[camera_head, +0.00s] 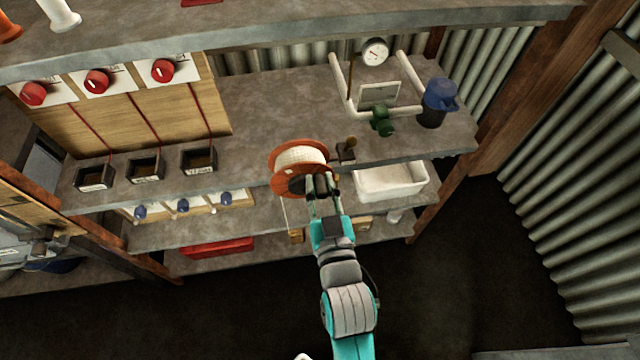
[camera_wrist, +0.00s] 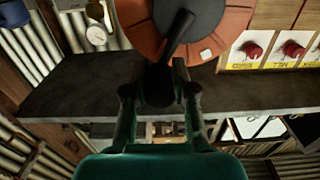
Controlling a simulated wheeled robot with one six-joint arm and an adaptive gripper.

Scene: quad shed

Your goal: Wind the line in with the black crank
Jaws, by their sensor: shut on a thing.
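The reel (camera_head: 285,161) has orange-brown flanges and pale line wound on it, and it sits at the front edge of the grey bench. The line (camera_head: 286,215) hangs down from it past the lower shelf. In the wrist view the reel's orange flange (camera_wrist: 140,25) fills the top, with a dark hub at its middle. The black crank (camera_wrist: 178,37) reaches from the hub down between my fingers. My gripper (camera_wrist: 160,92) is shut on the crank's handle end. In the head view my gripper (camera_head: 320,184) is at the reel's front and hides most of the crank.
Black boxes (camera_head: 145,169) line the bench at left. Pipes with a gauge (camera_head: 375,52) and a blue-topped jug (camera_head: 438,103) stand at right. A white basin (camera_head: 390,181) is below.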

